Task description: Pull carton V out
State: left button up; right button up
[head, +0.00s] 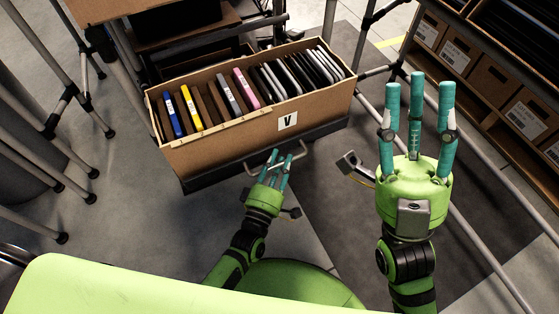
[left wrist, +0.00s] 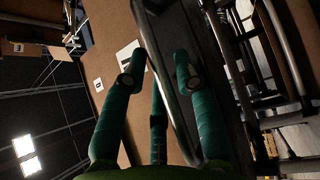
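Carton V (head: 225,143) is an open brown box with a white V label (head: 287,121), full of upright folders and binders. It sits on a dark pull-out tray (head: 215,178) with a metal bar handle (head: 252,170) on its front. My left gripper (head: 277,158) is at this handle with its fingers apart. In the left wrist view the handle (left wrist: 167,85) runs between the teal fingers (left wrist: 155,78), which do not look closed on it. The carton face (left wrist: 112,35) is beside them. My right gripper (head: 417,95) is open and empty, right of the carton.
A dark shelf frame (head: 190,25) stands behind the carton. Metal poles of a rack (head: 330,30) rise near its right end. Shelves of labelled brown boxes (head: 460,50) fill the upper right. Grey floor (head: 325,215) lies open in front of the tray.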

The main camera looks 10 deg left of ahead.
pick_arm(q)
jog(key=v, duration=1.2)
dwell(0.4)
